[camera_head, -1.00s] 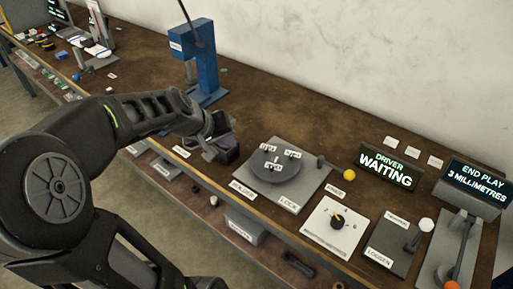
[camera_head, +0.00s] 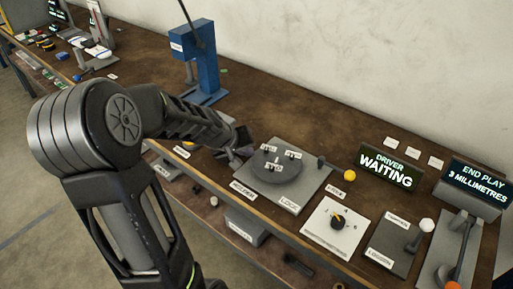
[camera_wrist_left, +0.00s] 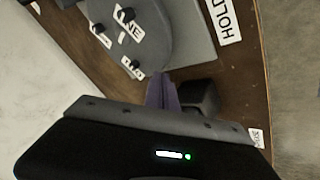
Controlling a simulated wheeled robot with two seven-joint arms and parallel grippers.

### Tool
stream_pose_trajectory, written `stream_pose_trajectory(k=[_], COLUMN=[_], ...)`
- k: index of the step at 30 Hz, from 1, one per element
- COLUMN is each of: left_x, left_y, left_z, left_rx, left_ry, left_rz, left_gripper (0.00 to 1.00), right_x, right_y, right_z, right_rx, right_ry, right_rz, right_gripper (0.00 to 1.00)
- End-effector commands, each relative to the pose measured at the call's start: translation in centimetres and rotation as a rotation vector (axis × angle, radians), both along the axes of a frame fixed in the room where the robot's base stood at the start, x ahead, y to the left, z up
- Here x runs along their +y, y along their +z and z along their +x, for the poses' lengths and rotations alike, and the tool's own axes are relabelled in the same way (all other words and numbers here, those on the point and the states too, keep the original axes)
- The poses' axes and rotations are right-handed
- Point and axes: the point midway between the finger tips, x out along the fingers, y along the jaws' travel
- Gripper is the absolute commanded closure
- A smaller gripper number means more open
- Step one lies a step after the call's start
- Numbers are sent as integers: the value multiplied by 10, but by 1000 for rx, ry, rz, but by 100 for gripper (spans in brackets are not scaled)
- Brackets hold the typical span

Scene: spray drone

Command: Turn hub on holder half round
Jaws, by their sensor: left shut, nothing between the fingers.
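The hub (camera_head: 284,176) is a dark grey disc with several small black studs and white tags on top. It lies on the grey holder plate (camera_head: 310,185), which has tags along its front edge. My left gripper (camera_head: 243,150) is at the disc's left side, with its fingers shut and empty. In the left wrist view, the fingertips (camera_wrist_left: 162,85) are close to the rim of the hub (camera_wrist_left: 155,50); I cannot tell whether they touch it. My right gripper is in neither view.
A yellow-knobbed lever (camera_head: 349,175) stands at the holder's right. A dial plate (camera_head: 345,240), a white-knobbed lever (camera_head: 426,225) and a "DRIVER WAITING" sign (camera_head: 389,168) are further right. A blue post (camera_head: 193,60) stands behind. Bare bench lies behind the holder.

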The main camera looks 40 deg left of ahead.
Motion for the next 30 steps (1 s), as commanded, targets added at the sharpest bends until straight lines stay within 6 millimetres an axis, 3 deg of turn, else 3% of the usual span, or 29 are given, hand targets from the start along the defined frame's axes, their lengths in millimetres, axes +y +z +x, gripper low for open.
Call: stream_pose_trajectory(k=[1,6,19,25,30], left_x=[-7,-16,-17,-15,-13], left_y=[9,6,4,3,5], left_z=[7,20,25,43,44], left_rx=[0,0,-3,-3,-2], left_ry=[-6,-3,-2,-5,-1], left_rz=[-1,-1,0,1,0], left_gripper=[100,100,100,100,100], right_x=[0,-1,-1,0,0], right_y=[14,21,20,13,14], right_z=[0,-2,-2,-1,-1], right_rx=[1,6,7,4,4], right_ry=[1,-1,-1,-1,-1], right_rz=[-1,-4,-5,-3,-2], right_gripper=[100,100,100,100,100])
